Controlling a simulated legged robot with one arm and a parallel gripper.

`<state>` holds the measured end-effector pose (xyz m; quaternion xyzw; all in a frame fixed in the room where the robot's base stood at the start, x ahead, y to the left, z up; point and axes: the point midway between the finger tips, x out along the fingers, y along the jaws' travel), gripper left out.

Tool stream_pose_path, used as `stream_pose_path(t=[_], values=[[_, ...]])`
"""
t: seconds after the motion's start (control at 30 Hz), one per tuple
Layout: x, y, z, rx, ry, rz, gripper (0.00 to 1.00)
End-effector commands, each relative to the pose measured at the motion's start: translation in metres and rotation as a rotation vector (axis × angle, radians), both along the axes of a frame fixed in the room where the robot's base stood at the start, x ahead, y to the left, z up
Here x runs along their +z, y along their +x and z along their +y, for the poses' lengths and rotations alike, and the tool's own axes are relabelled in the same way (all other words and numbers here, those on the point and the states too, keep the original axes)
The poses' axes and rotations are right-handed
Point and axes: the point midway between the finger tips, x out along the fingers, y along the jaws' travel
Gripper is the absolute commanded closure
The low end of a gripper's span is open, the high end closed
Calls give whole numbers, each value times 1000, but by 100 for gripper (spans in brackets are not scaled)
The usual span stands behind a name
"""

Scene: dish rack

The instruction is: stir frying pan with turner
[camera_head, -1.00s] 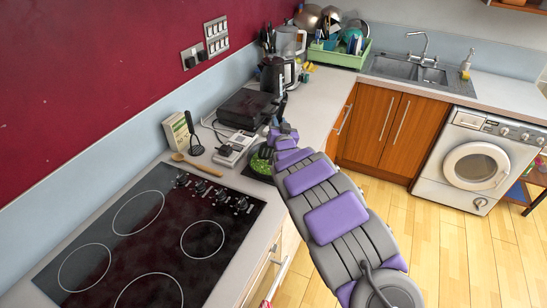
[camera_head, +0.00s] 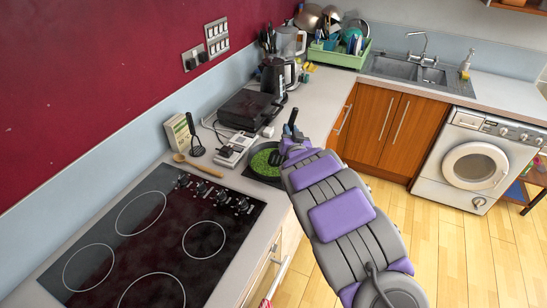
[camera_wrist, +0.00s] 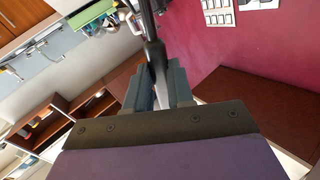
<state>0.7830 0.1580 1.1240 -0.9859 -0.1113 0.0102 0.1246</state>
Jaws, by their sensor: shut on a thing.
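The frying pan (camera_head: 250,161) is dark with green food (camera_head: 266,160) inside, and it sits on the counter beyond the hob. My gripper (camera_head: 290,143) is at the right side of the pan. It is shut on a dark, long-handled utensil that looks like the turner (camera_head: 292,118), part of which rises above it. In the wrist view the held dark shaft (camera_wrist: 152,45) runs up from between the fingers of my gripper (camera_wrist: 158,85). Whether its other end touches the food is hidden. Another black slotted utensil (camera_head: 196,148) stands upright beside a box.
The black hob (camera_head: 165,235) fills the near counter, with a wooden spoon (camera_head: 198,166) behind it. A box (camera_head: 178,133), a white device (camera_head: 234,150) and a black appliance (camera_head: 247,109) stand left of and behind the pan. A kettle (camera_head: 275,77) stands further back.

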Motion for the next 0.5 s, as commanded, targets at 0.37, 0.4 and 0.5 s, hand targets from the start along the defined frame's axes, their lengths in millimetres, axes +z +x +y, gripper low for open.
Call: stream_pose_path(t=[0.37,0.4,0.5], values=[[0,19,18,2,0,-3,100],[0,20,19,2,-1,-3,100],[2,21,19,2,-2,-2,100]])
